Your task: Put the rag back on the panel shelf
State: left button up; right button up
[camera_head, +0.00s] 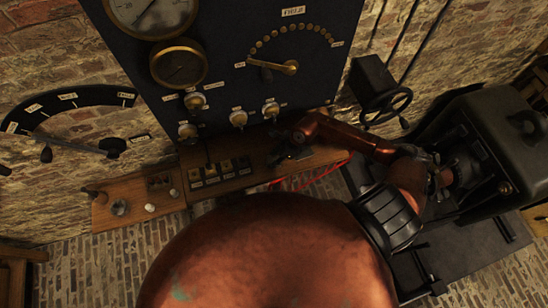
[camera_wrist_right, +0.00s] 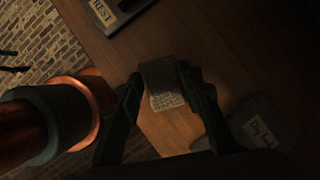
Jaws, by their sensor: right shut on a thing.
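The rag (camera_wrist_right: 167,86) shows in the right wrist view as a small folded piece, dark on top and pale and speckled on its lower part. My right gripper (camera_wrist_right: 162,92) has its dark fingers on either side of the rag and is shut on it. The wooden panel shelf (camera_wrist_right: 165,128) lies right behind the rag; I cannot tell whether they touch. In the head view the right gripper (camera_head: 292,152) is over the right part of the panel shelf (camera_head: 130,200), and the rag is too dark to make out there. My left gripper is not in view.
Labelled switches (camera_head: 218,173) and small knobs stand on the shelf left of the gripper. The dark instrument panel (camera_head: 225,60) rises behind. A handwheel (camera_head: 387,106) and a dark machine (camera_head: 505,135) are at the right. Red wires (camera_head: 305,184) hang below the shelf.

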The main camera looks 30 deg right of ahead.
jog(key=shift+f, duration=0.2)
jog(key=o, duration=1.1)
jog(key=shift+r, duration=0.1)
jog(key=shift+r, duration=0.1)
jog(key=b+v, duration=0.2)
jog(key=v, duration=1)
jog(key=shift+b, duration=0.3)
